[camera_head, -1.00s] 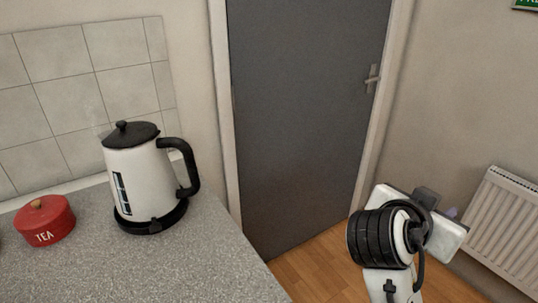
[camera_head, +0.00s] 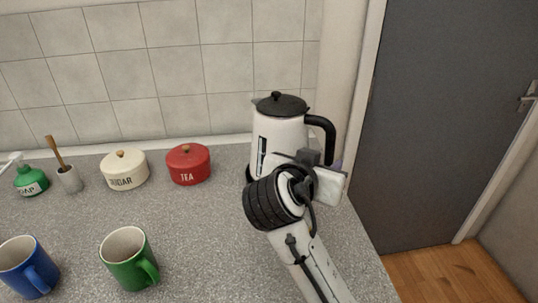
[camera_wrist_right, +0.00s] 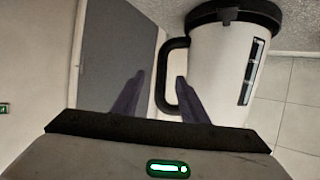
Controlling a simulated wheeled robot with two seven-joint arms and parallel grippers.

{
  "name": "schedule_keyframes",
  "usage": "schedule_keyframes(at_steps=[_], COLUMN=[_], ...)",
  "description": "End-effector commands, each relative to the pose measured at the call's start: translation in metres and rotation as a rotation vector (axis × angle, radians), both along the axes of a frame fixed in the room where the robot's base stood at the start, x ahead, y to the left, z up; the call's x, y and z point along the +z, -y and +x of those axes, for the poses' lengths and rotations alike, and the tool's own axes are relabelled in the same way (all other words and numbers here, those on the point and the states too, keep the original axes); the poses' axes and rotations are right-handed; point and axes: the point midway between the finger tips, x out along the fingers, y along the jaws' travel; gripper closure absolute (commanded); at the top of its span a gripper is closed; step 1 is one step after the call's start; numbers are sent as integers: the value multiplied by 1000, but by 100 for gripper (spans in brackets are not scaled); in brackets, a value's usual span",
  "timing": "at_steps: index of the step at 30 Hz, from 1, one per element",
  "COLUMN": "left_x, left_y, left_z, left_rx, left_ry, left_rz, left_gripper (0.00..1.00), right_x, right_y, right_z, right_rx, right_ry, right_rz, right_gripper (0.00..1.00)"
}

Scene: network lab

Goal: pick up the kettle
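The kettle (camera_head: 277,128) is white with a black lid and a black handle. It stands upright on the counter at the right end, its lower part hidden behind my right arm. In the right wrist view the kettle (camera_wrist_right: 215,70) appears upside down, with its black handle (camera_wrist_right: 164,75) in line with the gap between the fingers. My right gripper (camera_wrist_right: 158,98) is open. In the head view the right gripper (camera_head: 334,166) is mostly hidden by my wrist, close to the handle's lower end. I cannot tell whether the fingers reach around the handle. My left gripper is not in view.
On the grey counter (camera_head: 210,245) stand a red TEA pot (camera_head: 188,165), a cream sugar pot (camera_head: 124,170), a green soap bottle (camera_head: 31,181), a brush holder, a green mug (camera_head: 128,259) and a blue mug (camera_head: 27,267). A tiled wall is behind; a grey door (camera_head: 450,120) is right.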

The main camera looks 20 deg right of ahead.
Motion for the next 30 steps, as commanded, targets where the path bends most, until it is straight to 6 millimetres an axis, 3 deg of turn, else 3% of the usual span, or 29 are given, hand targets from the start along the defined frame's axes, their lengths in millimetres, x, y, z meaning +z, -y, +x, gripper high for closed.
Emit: schedule_keyframes(at_steps=[18,28,30], left_x=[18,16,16], left_y=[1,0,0], left_z=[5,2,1], left_rx=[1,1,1], left_ry=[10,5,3], left_rz=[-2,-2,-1], left_gripper=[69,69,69], right_x=[-26,-31,-31], right_y=[49,54,54], right_z=[51,56,56], right_rx=[3,5,5], right_ry=[-1,0,0], right_rz=[-3,1,1], right_gripper=[60,60,70])
